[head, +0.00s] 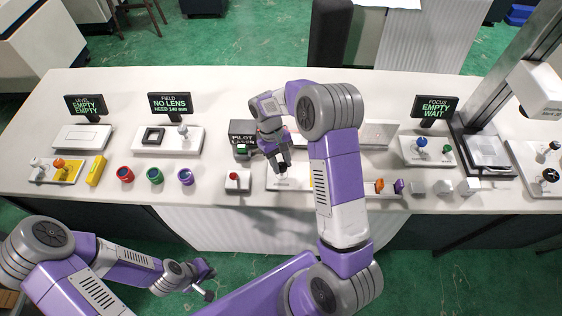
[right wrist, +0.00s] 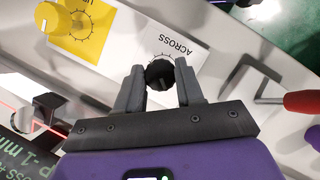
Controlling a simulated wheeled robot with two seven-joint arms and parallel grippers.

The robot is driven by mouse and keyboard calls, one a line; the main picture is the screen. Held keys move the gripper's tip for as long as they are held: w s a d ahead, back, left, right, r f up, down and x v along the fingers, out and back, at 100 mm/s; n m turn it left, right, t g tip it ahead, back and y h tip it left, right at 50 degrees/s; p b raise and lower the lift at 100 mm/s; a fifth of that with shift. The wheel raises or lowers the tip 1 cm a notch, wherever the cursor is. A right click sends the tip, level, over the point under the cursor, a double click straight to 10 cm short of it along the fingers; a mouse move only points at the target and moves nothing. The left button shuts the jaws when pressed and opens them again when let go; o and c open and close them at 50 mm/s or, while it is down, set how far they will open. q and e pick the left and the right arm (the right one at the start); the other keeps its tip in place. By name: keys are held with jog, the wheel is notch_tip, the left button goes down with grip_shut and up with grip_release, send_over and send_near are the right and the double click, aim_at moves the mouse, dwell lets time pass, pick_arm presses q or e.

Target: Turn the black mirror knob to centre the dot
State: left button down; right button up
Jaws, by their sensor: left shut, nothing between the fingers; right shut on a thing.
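The black mirror knob (right wrist: 159,74) sits on a white plate marked ACROSS (right wrist: 188,42), with a dial scale around it. My right gripper (right wrist: 159,84) is shut on the knob, one finger on each side. In the head view my right gripper (head: 284,168) points down at the white plate (head: 275,184) at the bench's front, and the knob is mostly hidden there. My left gripper (head: 208,284) is shut and empty, low in front of the bench. The dot cannot be made out in either view.
A yellow knob (right wrist: 49,17) on a yellow plate (right wrist: 92,34) is beside the black one. A red-ended handle (right wrist: 301,101) lies on the other side. The pilot laser (head: 242,130) and a red-button box (head: 237,180) stand left of my right gripper. A red beam shows nearby.

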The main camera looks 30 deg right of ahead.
jog(key=o, duration=1)
jog(key=shift+o, duration=0.2)
jog(key=p+v, duration=0.1)
jog(key=v, duration=0.6)
jog(key=shift+r, duration=0.3)
jog(key=shift+w, duration=0.1)
